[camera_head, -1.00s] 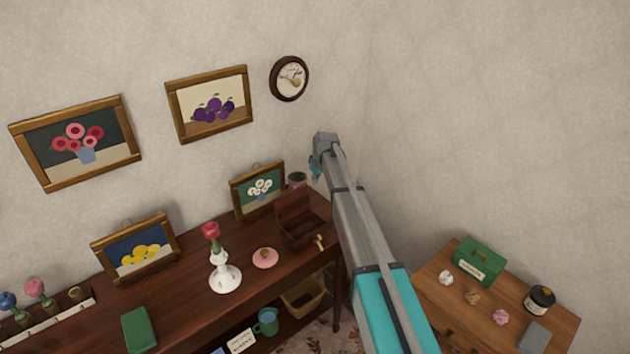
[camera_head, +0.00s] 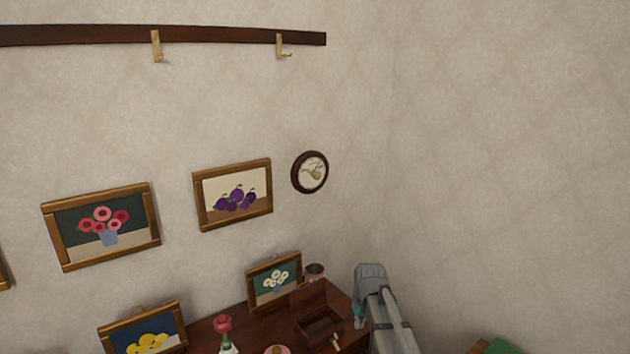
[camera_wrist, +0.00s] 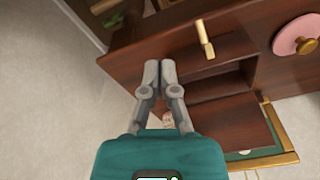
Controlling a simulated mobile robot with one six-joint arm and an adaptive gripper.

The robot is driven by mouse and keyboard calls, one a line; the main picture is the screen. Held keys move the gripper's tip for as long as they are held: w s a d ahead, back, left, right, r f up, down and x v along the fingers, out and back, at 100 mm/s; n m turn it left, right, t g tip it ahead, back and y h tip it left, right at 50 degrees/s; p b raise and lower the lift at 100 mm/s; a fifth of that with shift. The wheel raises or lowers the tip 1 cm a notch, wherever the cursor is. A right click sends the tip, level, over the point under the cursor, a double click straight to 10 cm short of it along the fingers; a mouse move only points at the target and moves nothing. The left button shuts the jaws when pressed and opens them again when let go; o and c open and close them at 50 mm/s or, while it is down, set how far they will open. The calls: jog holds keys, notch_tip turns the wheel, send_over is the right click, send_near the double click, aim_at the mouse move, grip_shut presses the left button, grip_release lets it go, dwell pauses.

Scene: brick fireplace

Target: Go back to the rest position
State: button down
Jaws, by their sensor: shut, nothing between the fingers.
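My gripper shows in the wrist view (camera_wrist: 160,68) with its two grey fingers together and nothing between them. In the head view the end of my arm is at the lower right, with a teal part of the gripper (camera_head: 359,312) just right of the open brown wooden box (camera_head: 319,327); the fingertips are hidden there.
The dark wooden mantel (camera_head: 205,332) carries a framed flower picture (camera_head: 273,284), a red flower in a white holder (camera_head: 223,326) and a pink disc (camera_wrist: 298,36). A clock (camera_head: 310,172) and pictures hang on the wall. A rail with hooks (camera_head: 220,37) is above. The right wall is bare.

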jog(key=s+d+m+g, duration=0.1)
jog(key=s+d+m, duration=0.2)
jog(key=s, duration=1.6)
jog(key=shift+d+h, duration=0.4)
jog(key=shift+d, duration=0.1)
